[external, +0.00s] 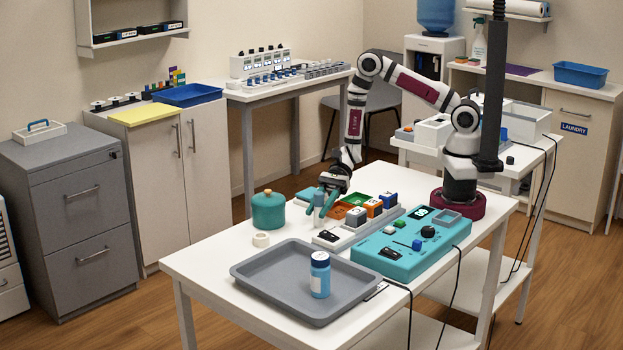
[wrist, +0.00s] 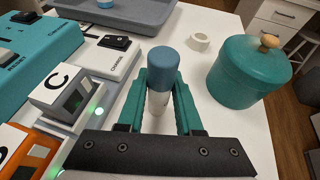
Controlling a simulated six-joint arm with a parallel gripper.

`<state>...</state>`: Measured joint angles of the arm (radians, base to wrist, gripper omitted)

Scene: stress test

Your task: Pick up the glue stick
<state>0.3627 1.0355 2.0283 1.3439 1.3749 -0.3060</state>
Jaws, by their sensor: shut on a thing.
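The glue stick (wrist: 164,62), with a blue cap and a white body, stands between the two teal fingers of my gripper (wrist: 162,88) in the wrist view. My gripper is shut on it. In the external view my gripper (external: 318,208) is low over the white table, between the teal pot and the row of small blocks. A bit of the glue stick (external: 319,199) shows there between the fingers.
A teal lidded pot (external: 268,211) and a white tape roll (external: 261,240) stand left of my gripper. A grey tray (external: 260,284) holds a blue bottle (external: 319,276). A teal control panel (external: 400,262) and a block holder (external: 340,238) lie to the right.

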